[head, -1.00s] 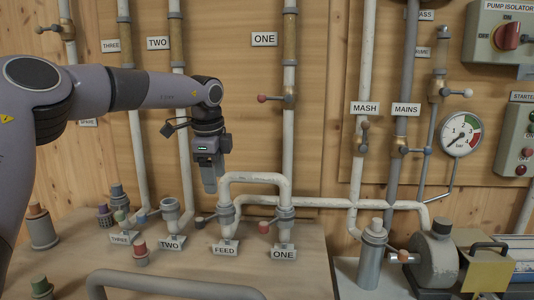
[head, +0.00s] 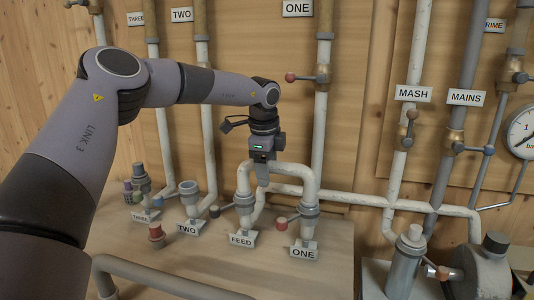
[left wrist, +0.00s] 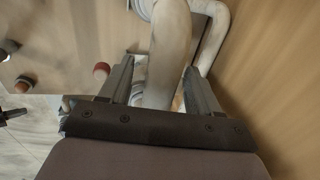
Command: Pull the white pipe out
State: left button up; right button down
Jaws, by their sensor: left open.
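The white pipe (head: 311,187) is an upside-down U whose ends stand in the grey sockets labelled FEED (head: 243,205) and ONE (head: 304,212). My left gripper (head: 263,178) points down at the top bend of the pipe, nearer its FEED side. In the left wrist view the white pipe (left wrist: 172,45) runs between the two open fingers of my left gripper (left wrist: 159,66). I cannot tell whether either finger touches it. My right gripper is in neither view.
An empty grey socket labelled TWO (head: 190,196) stands left of FEED. A red-topped cap (head: 156,233) stands in front. A grey rail (head: 170,280) crosses the near edge. Fixed wall pipes and a red-knobbed valve (head: 306,78) are behind.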

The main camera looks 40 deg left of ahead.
pick_arm(q)
jog(key=shift+w+a+f, duration=0.1)
jog(key=shift+w+f, duration=0.1)
jog(key=shift+f, duration=0.6)
jog(key=c, duration=1.1)
jog(key=o, duration=0.3)
jog(key=c, duration=0.3)
jog(key=shift+r, duration=0.1)
jog(key=shift+w+r, duration=0.1)
jog(key=shift+r, duration=0.1)
jog(key=shift+r+p, duration=0.4)
jog(key=shift+r, duration=0.15)
jog(key=shift+r, duration=0.35)
